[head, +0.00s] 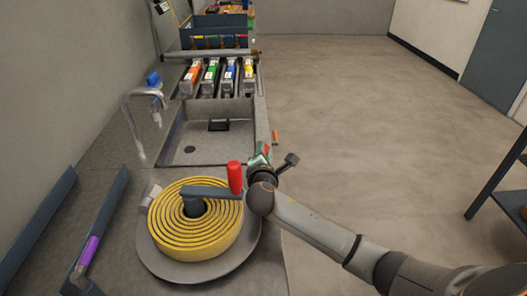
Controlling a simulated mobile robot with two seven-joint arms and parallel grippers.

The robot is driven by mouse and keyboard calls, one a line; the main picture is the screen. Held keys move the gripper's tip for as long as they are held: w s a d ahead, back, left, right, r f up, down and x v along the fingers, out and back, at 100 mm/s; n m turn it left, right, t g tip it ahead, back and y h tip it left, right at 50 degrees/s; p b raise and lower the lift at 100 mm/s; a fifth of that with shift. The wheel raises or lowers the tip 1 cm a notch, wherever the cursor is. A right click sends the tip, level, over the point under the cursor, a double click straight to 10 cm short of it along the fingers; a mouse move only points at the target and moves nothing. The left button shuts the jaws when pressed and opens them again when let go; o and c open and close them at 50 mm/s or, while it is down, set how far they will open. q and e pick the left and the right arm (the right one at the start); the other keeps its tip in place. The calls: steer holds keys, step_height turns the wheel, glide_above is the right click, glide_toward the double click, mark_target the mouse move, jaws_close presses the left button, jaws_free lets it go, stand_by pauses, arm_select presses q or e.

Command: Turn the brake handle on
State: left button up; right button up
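My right arm comes in from the lower right. My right gripper (272,164) is at the right edge of the bumper counter, just beyond the hose reel. A dark paddle-shaped part sticks out on its right and a small green-and-red part shows on its left. I cannot tell whether its fingers are open or shut. The reel holds a coiled yellow hose (183,241) and has a grey crank arm (211,193) with an upright red knob (234,177). I cannot tell for certain which part is the brake handle. My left gripper is not in view.
A purple item (90,249) lies in a dark channel at left. A dark shelf frame (497,183) stands at right. The floor between is clear.

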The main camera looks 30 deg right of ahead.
steer(key=shift+s+a, duration=0.1)
steer(key=shift+a, duration=0.05)
steer(key=v, duration=0.6)
steer(key=shift+p, duration=0.3)
steer(key=shift+s+a+r, duration=0.2)
steer(key=shift+s+a, duration=0.05)
steer(key=shift+s, duration=0.3)
